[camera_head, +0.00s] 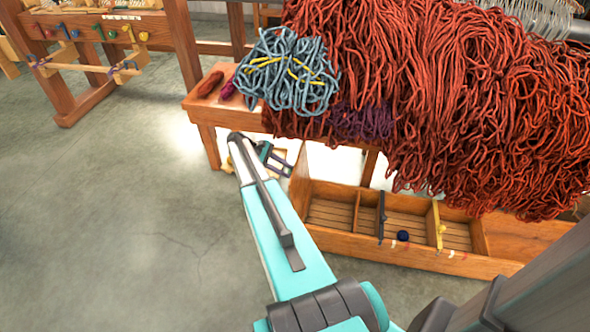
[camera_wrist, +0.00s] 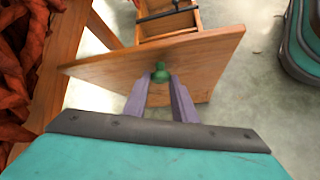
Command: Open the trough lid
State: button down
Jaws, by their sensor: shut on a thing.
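The wooden trough (camera_head: 400,256) stands on the floor at the lower right of the head view, its visible compartments open from above. A flat wooden lid (camera_wrist: 205,58) with a green knob (camera_wrist: 160,73) fills the middle of the wrist view. In the head view the lid (camera_head: 301,178) shows nearly edge-on, standing raised at the trough's left end. My gripper (camera_wrist: 158,84) is shut on the green knob, one finger on each side. The gripper also shows in the head view (camera_head: 279,160), left of the lid; the knob is hard to make out there.
A large mass of rust-red yarn (camera_head: 450,100) hangs over the trough. A blue-grey skein (camera_head: 290,75) lies on a wooden bench (camera_head: 195,103) behind my gripper. A dark blue ball (camera_head: 403,236) sits in the trough. The floor (camera_head: 120,220) at left is clear.

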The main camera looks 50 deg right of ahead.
jog(key=shift+w+a+f, duration=0.3)
jog(key=shift+a+f, duration=0.05)
jog(key=shift+f, duration=0.15)
jog(key=shift+w+a+f, duration=0.3)
jog(key=shift+a+f, duration=0.05)
jog(key=shift+f, duration=0.15)
jog(key=c, duration=1.5)
grip_release()
jog(key=shift+f, duration=0.1)
jog(key=shift+o, duration=0.2)
jog(key=shift+d, duration=0.1)
jog(key=shift+w+r, duration=0.1)
jog(key=shift+r, duration=0.1)
jog(key=v, duration=1.3)
jog(key=shift+w+r+p, duration=0.25)
jog(key=shift+w+p, duration=0.05)
jog(key=shift+p, duration=0.05)
